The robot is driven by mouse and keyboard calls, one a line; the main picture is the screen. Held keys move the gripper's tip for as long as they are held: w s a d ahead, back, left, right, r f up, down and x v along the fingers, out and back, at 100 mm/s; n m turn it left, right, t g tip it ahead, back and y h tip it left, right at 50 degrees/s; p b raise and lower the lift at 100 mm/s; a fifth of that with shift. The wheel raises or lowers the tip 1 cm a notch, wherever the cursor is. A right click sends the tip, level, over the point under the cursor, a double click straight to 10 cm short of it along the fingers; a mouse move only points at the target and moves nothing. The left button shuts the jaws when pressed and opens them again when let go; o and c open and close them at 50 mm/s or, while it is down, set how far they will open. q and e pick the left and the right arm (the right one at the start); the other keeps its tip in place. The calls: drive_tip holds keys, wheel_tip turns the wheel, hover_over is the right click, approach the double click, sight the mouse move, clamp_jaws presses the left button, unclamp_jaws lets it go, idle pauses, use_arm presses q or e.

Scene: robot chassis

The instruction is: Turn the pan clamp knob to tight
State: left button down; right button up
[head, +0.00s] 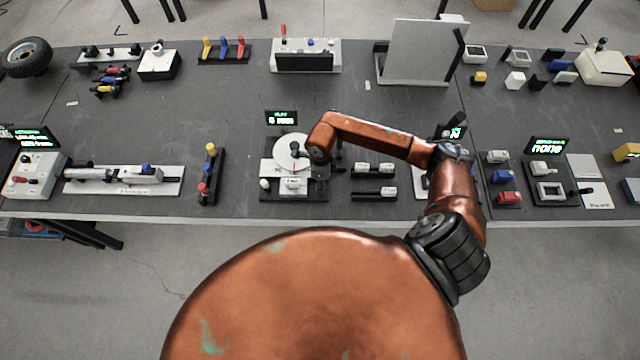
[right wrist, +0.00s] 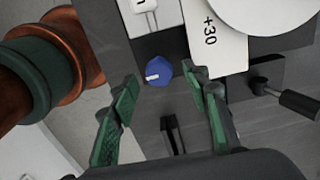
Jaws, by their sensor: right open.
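A blue knob (right wrist: 158,72) with a white pointer mark shows in the right wrist view, on a dark base. The mark points to the left in that picture. My right gripper (right wrist: 160,78) is open, with its green-padded fingers either side of the knob and a visible gap to each. I cannot tell its exact height above the knob. In the head view the station with the white round dial (head: 291,150) stands on the bench, and my right arm reaches over its right side, hiding the gripper and the knob. My left gripper is not in view.
A white plate marked +30 (right wrist: 207,35) lies close to the right finger. A black-handled lever (right wrist: 290,98) sticks out at the right. A dark slotted post (right wrist: 171,133) stands below the knob. In the head view, a rack with coloured knobs (head: 211,172) stands left of the station.

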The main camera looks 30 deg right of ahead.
drive_tip(key=shift+a+f, duration=0.1)
drive_tip(key=shift+f, duration=0.9)
drive_tip(key=c, duration=1.2)
